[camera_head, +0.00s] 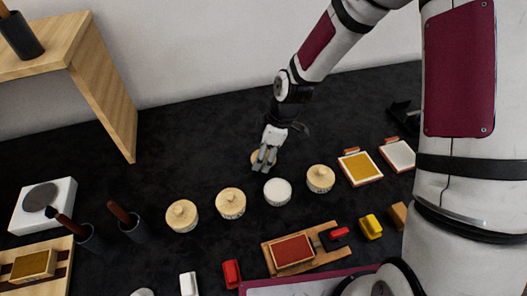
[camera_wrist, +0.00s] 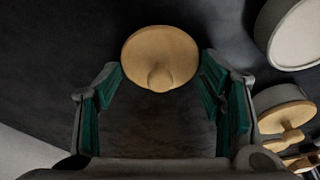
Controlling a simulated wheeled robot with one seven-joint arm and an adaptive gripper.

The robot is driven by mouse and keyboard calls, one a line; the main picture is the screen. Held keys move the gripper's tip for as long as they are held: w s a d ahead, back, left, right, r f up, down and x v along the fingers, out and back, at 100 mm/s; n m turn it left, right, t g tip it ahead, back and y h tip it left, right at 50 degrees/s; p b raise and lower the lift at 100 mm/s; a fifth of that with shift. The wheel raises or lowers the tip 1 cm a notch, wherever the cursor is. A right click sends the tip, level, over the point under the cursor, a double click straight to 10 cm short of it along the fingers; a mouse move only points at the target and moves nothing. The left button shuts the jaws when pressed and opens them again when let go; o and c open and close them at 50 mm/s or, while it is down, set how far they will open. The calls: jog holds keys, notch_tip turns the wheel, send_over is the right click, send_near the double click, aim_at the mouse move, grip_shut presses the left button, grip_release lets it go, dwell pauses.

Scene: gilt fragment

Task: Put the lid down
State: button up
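The round wooden lid (camera_wrist: 160,45), with a small knob on top, sits between the two fingertips of my gripper (camera_wrist: 161,62) in the wrist view, and its rim meets them at both sides. In the head view my gripper (camera_head: 264,162) is behind the row of jars, and a strip of the lid (camera_head: 255,157) shows beside the fingers. The gap under the lid cannot be judged. A white-topped round jar (camera_head: 277,191) without a wooden lid stands just in front; it also shows at the upper right of the wrist view (camera_wrist: 297,35).
Lidded jars stand on either side of the white one: two at left (camera_head: 231,203) (camera_head: 181,215), one at right (camera_head: 320,178). A wooden tray with a red pad (camera_head: 293,251) lies in front. Dark cloth behind the jars is clear.

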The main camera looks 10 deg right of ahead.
jog(key=shift+o, duration=0.9)
jog(key=shift+r, duration=0.2)
jog(key=v, duration=1.2)
jog(key=shift+p, duration=0.4)
jog(key=s+d+r+m+t+h, duration=0.1)
jog(key=s+d+r+m+t, duration=0.1)
jog(key=s+d+r+m, duration=0.3)
jog(key=s+d+r+m+t+h, duration=0.2)
jog(key=s+d+r+m, duration=0.3)
jog(key=s+r+m, duration=0.5)
jog(key=s+r, duration=0.4)
jog(key=s, duration=0.3)
jog(key=shift+d+r+m, duration=0.35)
jog(key=shift+d+m, duration=0.05)
